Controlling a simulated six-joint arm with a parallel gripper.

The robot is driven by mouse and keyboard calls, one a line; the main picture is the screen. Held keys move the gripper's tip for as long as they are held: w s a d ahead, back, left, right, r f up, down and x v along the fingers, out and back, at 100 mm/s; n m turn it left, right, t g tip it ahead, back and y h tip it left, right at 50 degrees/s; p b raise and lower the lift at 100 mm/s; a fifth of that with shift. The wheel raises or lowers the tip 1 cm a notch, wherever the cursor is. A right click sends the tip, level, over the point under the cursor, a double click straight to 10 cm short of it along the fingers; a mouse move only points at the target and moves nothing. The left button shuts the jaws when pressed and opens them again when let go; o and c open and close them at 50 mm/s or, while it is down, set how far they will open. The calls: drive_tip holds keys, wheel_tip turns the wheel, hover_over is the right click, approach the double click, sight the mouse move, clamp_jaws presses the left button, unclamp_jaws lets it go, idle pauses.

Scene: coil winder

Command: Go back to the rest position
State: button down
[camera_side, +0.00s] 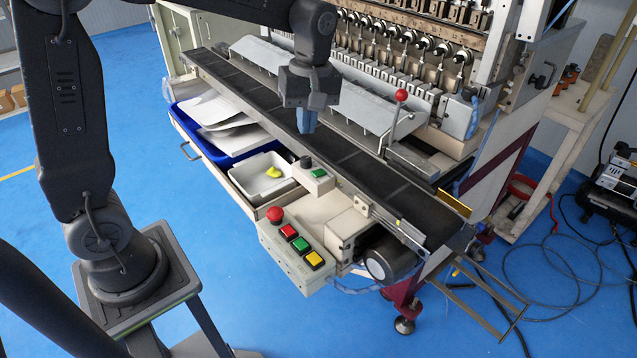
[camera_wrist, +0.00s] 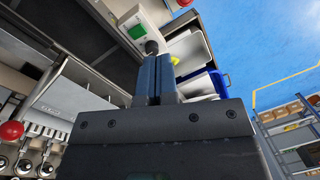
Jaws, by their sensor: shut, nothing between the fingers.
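My gripper (camera_side: 307,120) hangs over the dark conveyor belt (camera_side: 360,160) of the coil winder in the side view, with its blue fingers pointing down. In the wrist view my gripper (camera_wrist: 153,62) shows its two blue fingers side by side, shut, with nothing between them. In the side view the fingertips are above or near the belt's front edge; the exact height is hard to tell.
A control box (camera_side: 292,252) with a red knob and coloured buttons is on the machine's front. A white tray (camera_side: 240,182) with a yellow item and a blue bin (camera_side: 185,128) with white sheets are left of the belt. A red-knobbed lever (camera_side: 401,96) stands behind it. Blue floor lies open in front.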

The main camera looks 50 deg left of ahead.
drive_tip(key=s+d+r+m+t, duration=0.1)
drive_tip(key=s+m+t, duration=0.2)
drive_tip(key=s+m, duration=0.4)
drive_tip(key=s+d+r+m+t, duration=0.1)
drive_tip(key=s+r+m+t, duration=0.1)
drive_tip(key=s+m, duration=0.4)
drive_tip(key=shift+s+r+m+t, duration=0.35)
drive_tip(key=shift+s+t, duration=0.55)
drive_tip(key=shift+s, duration=0.85)
